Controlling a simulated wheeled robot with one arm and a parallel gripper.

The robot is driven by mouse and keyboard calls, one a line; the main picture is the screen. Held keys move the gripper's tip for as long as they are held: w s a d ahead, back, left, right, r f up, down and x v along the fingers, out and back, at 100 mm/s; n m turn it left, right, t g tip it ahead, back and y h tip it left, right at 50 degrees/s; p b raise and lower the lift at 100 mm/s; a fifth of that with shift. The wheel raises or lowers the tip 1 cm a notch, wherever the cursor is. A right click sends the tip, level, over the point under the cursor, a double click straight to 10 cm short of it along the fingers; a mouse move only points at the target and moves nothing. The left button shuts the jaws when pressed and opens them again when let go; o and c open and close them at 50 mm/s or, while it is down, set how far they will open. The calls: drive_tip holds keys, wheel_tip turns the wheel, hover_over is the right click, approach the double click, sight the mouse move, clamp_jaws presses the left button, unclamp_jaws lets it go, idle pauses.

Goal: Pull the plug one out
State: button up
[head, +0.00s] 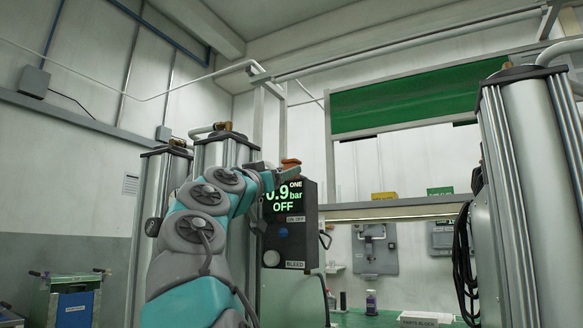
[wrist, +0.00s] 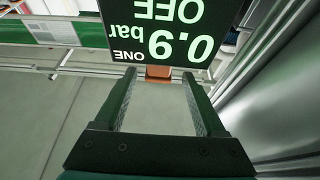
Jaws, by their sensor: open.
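The dark control box labelled ONE (head: 297,245) shows 0.9 bar and OFF, with ON-OFF and BLEED labels, a blue knob and a white button below. An orange-brown piece, apparently the plug (head: 291,161), stands on its top edge. In the wrist view the box's display (wrist: 160,30) appears upside down, and the orange plug (wrist: 158,72) shows just past the fingertips, centred between them. My gripper (wrist: 157,86) is open and empty, with a finger to each side of the plug's line. In the head view my gripper (head: 268,172) is partly hidden beside the box's upper left.
Metal columns (head: 222,152) stand behind my arm, and a large one (head: 530,190) is close at right. A green workbench (head: 380,318) with a purple bottle (head: 371,302) lies beyond the box. Black cables (head: 464,265) hang at right.

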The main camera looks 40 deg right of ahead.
drive_tip(key=p+x, duration=0.2)
drive_tip(key=x, duration=0.3)
drive_tip(key=shift+w+d+r, duration=0.1)
drive_tip(key=shift+d+r, duration=0.05)
drive_tip(key=shift+d, duration=0.15)
clamp_jaws()
idle(0.4)
idle(0.3)
